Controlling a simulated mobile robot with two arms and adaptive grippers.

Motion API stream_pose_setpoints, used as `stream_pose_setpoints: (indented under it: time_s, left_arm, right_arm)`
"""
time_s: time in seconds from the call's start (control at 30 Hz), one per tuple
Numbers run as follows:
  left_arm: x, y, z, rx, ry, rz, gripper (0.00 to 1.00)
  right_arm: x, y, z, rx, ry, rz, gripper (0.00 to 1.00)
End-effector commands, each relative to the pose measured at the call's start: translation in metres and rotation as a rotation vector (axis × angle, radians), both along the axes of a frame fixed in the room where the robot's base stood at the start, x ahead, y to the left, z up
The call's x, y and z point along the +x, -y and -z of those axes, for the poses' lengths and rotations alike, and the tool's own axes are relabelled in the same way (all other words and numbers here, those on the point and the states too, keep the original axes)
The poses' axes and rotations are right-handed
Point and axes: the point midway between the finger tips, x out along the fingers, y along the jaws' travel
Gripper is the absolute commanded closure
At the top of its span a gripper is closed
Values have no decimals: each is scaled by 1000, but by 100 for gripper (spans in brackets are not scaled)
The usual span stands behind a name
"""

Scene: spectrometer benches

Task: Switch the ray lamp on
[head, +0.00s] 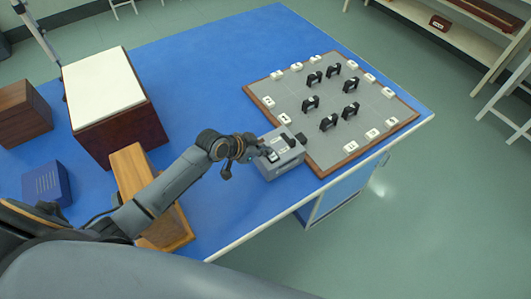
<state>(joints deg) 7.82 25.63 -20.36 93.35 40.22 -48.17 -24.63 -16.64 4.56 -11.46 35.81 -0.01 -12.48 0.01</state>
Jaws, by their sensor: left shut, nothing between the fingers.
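A small grey box (285,163), which looks like the ray lamp, sits on the blue bench top against the near left side of the grey board. It has small dark and pale parts on its top; a switch is too small to make out clearly. My left gripper (271,156) is shut and empty, with its fingertips at the upper left part of the grey box. I cannot tell whether they touch it. The fingers hide part of the box's top. My right gripper is not in view.
The wood-framed grey board (340,150) holds several black holders in its middle and white labelled blocks along its edges. A dark wooden box with a cream top (103,85), a light wooden block (130,170), a blue box (47,184) and a brown box (20,113) stand at left.

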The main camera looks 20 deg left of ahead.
Motion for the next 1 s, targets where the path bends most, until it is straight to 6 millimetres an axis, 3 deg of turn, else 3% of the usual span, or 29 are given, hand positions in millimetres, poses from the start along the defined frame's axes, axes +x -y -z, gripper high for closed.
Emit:
stream_pose_setpoints:
  time_s: [0.27,0.57,0.63,1.0]
  left_arm:
    - [-1,1,-3,0,-4,2,100]
    - [6,6,-51,-1,1,-3,100]
    - [-4,-1,-48,3,1,-1,100]
    - [-45,-28,-97,1,0,-2,100]
  right_arm:
    - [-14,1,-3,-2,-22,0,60]
    - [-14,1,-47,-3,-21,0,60]
    - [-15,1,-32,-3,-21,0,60]
    - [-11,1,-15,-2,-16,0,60]
